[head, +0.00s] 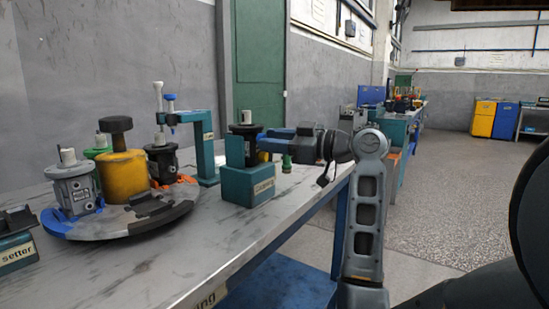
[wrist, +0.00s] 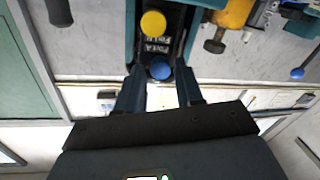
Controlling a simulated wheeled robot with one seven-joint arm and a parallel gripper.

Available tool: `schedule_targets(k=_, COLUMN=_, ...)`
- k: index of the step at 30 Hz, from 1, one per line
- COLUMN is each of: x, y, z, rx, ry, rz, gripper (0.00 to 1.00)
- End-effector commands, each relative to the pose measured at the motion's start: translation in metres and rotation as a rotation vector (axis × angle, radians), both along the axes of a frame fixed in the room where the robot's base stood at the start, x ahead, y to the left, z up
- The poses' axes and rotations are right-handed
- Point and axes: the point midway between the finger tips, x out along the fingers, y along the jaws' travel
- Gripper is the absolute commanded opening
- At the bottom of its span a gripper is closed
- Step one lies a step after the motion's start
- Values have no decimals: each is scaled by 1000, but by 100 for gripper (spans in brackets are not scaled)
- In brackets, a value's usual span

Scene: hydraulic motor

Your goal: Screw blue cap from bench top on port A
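A dark motor (head: 246,143) with a pale shaft stands upright in a teal labelled fixture (head: 242,188) on the bench. In the wrist view, its dark face (wrist: 172,45) carries Port A and Port B labels. A yellow cap (wrist: 153,23) is at the far port, and the blue cap (wrist: 160,71) is at the near end beside the Port A label. My gripper (wrist: 161,72) has its fingers on either side of the blue cap, with narrow gaps visible. It is open. In the head view, my gripper (head: 262,144) reaches the motor from the right; the blue cap is hidden there.
A round turntable (head: 125,222) with several motors and a yellow cylinder (head: 122,177) stands at the left. A teal post stand (head: 207,150) is behind the fixture. A small green part (head: 286,162) is beneath my gripper. The front bench top (head: 240,238) is clear.

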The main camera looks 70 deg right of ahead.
Motion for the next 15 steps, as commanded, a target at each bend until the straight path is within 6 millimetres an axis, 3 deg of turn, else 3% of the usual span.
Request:
schedule_targets(k=1, x=0, y=0, z=-7, rx=-55, ry=1, rz=-1, gripper=36)
schedule_targets(k=9, x=0, y=0, z=-5, rx=-337, ry=20, rz=0, gripper=36)
schedule_targets(k=15, x=0, y=0, z=0, rx=-400, ry=25, rz=-1, gripper=36)
